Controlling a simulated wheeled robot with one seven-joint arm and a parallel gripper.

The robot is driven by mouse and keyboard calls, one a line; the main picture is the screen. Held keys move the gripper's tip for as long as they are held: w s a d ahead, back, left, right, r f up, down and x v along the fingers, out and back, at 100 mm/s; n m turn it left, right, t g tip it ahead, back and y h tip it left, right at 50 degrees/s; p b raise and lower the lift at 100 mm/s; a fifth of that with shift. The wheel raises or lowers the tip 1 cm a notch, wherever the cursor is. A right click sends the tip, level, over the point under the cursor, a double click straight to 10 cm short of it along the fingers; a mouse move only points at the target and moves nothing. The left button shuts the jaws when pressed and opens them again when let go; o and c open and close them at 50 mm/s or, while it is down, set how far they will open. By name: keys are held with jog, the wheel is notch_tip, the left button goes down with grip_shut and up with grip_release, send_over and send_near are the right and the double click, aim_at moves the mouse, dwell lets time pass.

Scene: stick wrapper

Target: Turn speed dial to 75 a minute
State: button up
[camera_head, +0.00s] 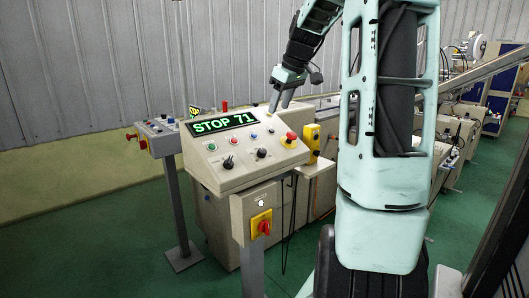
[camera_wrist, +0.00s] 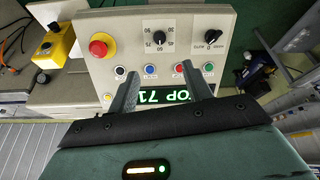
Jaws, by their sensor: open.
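The black speed dial (camera_wrist: 159,38), ringed by printed numbers, sits on the sloped beige control panel (camera_wrist: 135,65). In the head view the dial (camera_head: 262,153) is on the panel's lower middle. The green display (camera_head: 224,123) reads STOP 71; in the wrist view it (camera_wrist: 158,95) is upside down and partly hidden. My gripper (camera_head: 280,106) is open and empty, above the panel's back edge. In the wrist view its fingers (camera_wrist: 162,68) are spread apart over the button row, short of the dial and not touching it. The dial's exact pointer setting is too small to read.
A second black knob (camera_head: 228,162) is left of the dial. A red emergency stop (camera_head: 289,139) is to its right. Several small buttons (camera_wrist: 150,69) line the panel between display and knobs. A red-yellow switch (camera_head: 261,224) hangs below. Space above the panel is free.

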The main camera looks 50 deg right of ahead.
aim_at(263, 150)
jog(key=p+x, duration=0.1)
jog(key=x, duration=1.6)
jog(key=shift+d+f+p, duration=0.1)
jog(key=shift+f+p, duration=0.1)
jog(key=shift+p, duration=0.1)
jog(key=shift+c, duration=0.3)
jog(key=c, duration=0.9)
